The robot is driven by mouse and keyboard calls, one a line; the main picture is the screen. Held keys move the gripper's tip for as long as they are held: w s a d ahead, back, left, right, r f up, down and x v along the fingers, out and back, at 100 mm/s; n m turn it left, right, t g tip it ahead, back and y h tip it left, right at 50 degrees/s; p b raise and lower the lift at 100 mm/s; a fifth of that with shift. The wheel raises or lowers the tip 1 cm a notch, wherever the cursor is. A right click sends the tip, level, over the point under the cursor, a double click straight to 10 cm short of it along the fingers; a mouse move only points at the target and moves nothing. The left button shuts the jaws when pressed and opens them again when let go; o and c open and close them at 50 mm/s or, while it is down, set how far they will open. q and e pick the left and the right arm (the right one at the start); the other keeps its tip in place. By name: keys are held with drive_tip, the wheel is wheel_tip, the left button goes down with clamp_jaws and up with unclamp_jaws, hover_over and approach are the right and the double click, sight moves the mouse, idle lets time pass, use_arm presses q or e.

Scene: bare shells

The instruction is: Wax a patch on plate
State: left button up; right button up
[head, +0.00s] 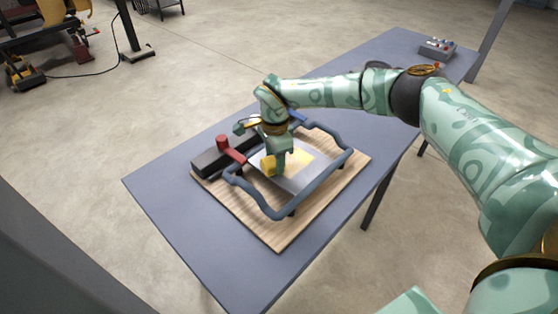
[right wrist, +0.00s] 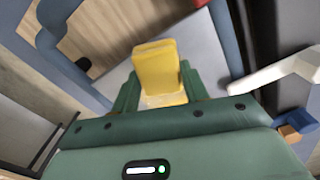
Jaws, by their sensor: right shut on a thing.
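A grey metal plate (head: 291,183) lies on a wooden board (head: 279,237), inside a wavy blue-grey tubular frame. A pale yellow patch (head: 302,159) shows on the plate. My right gripper (head: 276,165) points down over the plate and is shut on a yellow wax block (head: 268,166). In the right wrist view the block (right wrist: 156,66) stands between the green fingers, with a pale yellow area at its base. The block is at or very close to the plate; I cannot tell if it touches. My left gripper is not in view.
The wavy frame (head: 270,211) rises around the plate. A black box (head: 210,162) and a red handle (head: 230,150) are on its left. A grey control box (head: 437,48) stands at the table's far end. The blue-grey table (head: 165,190) is bare at the near left.

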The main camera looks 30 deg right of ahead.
sight(302, 147)
drive_tip(key=shift+w+d+r+b, duration=0.15)
drive_tip(key=shift+w+d, duration=0.2)
drive_tip(key=shift+d, duration=0.6)
drive_tip(key=shift+w+d+f+b, duration=0.15)
drive_tip(key=shift+w+d, duration=0.15)
drive_tip(key=shift+d, duration=0.6)
drive_tip(key=shift+w+d+b, duration=0.25)
drive_tip(key=shift+d+b, duration=0.05)
drive_tip(key=shift+d, duration=0.45)
drive_tip(key=shift+w+d+b, duration=0.2)
drive_tip(key=shift+d+b, duration=0.05)
drive_tip(key=shift+d, duration=0.45)
drive_tip(key=shift+w+d+b, duration=0.25)
drive_tip(key=shift+d+b, duration=0.1)
drive_tip(key=shift+d, duration=0.35)
drive_tip(key=shift+w+d+b, duration=0.25)
drive_tip(key=shift+d+b, duration=0.05)
drive_tip(key=shift+d, duration=0.35)
drive_tip(key=shift+w+d+b, duration=0.25)
drive_tip(key=shift+d+b, duration=0.1)
drive_tip(key=shift+d, duration=0.35)
drive_tip(key=shift+r+p, duration=1.95)
drive_tip(key=shift+r, duration=1.1)
wheel_tip(302, 147, up, 3)
drive_tip(key=shift+p, duration=0.95)
